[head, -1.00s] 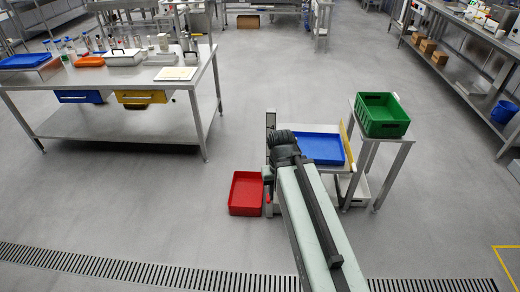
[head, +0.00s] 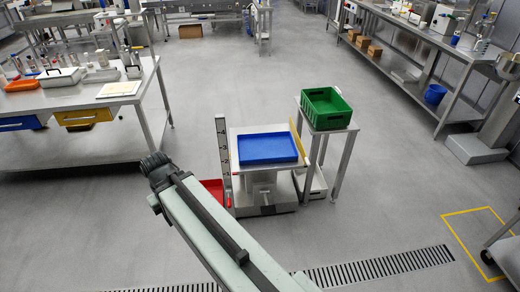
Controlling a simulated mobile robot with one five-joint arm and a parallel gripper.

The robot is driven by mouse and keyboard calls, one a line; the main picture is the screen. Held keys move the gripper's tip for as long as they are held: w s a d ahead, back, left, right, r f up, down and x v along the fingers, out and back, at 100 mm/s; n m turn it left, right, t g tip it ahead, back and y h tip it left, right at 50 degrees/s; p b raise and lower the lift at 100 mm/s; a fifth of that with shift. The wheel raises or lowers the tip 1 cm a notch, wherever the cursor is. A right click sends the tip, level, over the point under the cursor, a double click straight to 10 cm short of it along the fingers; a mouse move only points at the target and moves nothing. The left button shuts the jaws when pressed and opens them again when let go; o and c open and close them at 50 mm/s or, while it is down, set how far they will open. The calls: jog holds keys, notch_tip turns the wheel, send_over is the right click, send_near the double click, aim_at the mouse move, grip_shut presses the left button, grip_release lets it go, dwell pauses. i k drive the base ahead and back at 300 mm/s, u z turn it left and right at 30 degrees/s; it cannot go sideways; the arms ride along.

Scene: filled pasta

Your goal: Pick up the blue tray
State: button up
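A shallow blue tray (head: 267,149) lies flat on the light top of a low stand (head: 262,179) in the middle of the head view. The tray looks empty and nothing touches it. My arm (head: 225,235) reaches up from the bottom edge, and its dark far end (head: 158,172) shows left of the stand, apart from the tray. The gripper's fingers do not show, so I cannot see their state.
A green crate (head: 326,122) stands on a narrow metal table right of the tray. A red tray (head: 212,187) is on the floor left of the stand, partly hidden by my arm. A post (head: 223,158) rises beside the stand. A steel table (head: 80,158) stands left.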

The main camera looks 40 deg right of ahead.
aim_at(271, 147)
jog(key=u, duration=0.05)
jog(key=i, duration=0.95)
jog(key=z, duration=0.1)
